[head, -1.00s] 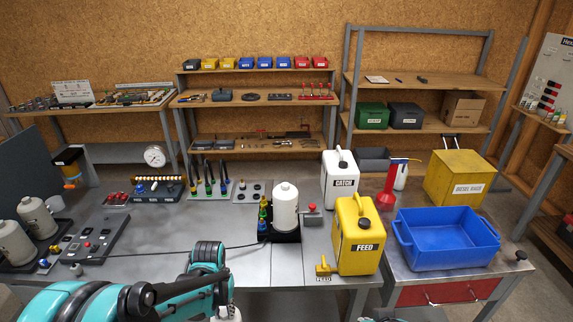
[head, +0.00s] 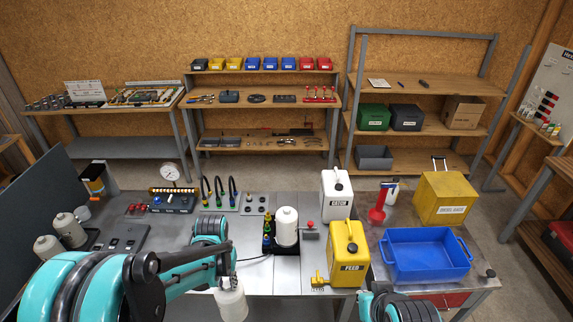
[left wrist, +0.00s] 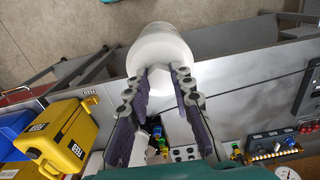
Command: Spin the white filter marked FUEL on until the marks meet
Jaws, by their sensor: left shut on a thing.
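My left gripper (head: 227,279) is shut on a white filter (head: 231,303), which hangs below it at the bottom of the head view, in front of the bench's front edge. In the left wrist view the same white filter (left wrist: 160,52) sits between the two fingertips (left wrist: 160,75). No FUEL lettering or alignment marks can be read on it. Another white filter (head: 287,224) stands upright on a black mount at the bench's middle, behind and right of the held one. My right gripper is out of view; only part of my right arm shows at the bottom.
A yellow FEED can (head: 347,258), a white CATCH can (head: 337,196) and a blue tub (head: 428,256) stand to the right. Two more white canisters (head: 70,229) stand at the left. Coloured hoses (head: 218,190) rise at the back. The bench's left-middle top is partly hidden by my arm.

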